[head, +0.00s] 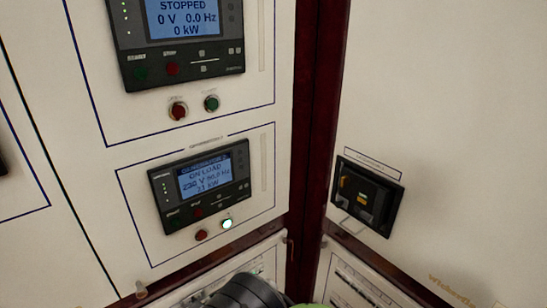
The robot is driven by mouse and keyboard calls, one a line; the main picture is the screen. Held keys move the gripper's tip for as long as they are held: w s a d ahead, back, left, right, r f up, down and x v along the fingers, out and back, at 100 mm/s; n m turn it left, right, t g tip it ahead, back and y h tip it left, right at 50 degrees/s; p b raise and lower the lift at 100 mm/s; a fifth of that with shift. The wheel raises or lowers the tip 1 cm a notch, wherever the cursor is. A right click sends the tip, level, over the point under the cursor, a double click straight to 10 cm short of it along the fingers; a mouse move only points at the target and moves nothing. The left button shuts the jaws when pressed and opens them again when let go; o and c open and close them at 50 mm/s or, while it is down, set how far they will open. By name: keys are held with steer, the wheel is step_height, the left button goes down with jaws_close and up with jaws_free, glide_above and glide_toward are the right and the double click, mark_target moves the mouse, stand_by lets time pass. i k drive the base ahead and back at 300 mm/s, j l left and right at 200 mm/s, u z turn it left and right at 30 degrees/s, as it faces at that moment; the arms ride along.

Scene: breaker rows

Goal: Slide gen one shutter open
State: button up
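No shutter can be made out for certain, and the small labels are too blurred to tell which part belongs to gen one. A black recessed unit (367,196) with a small yellow-orange mark sits on the cream panel at the right. Its inner parts are dark and unclear. A dark rounded part of my arm shows at the bottom edge, with a bit of green beside it. My gripper's fingers are not in view.
An upper controller (181,62) on the left panel reads STOPPED, 0 V. A lower controller (203,186) reads ON LOAD. Red and green buttons (178,110) sit below the upper one. A dark red corner post (309,120) separates the panels. Lower panels (365,285) are partly cut off.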

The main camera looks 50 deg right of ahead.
mark_target(341, 201)
steer(key=z, duration=0.4)
steer(key=l+z, duration=0.1)
steer(key=z, duration=0.75)
steer(key=l+z, duration=0.1)
steer(key=z, duration=0.35)
steer(key=l+z, duration=0.1)
steer(key=z, duration=0.75)
steer(key=k+l, duration=0.05)
steer(key=l, duration=0.05)
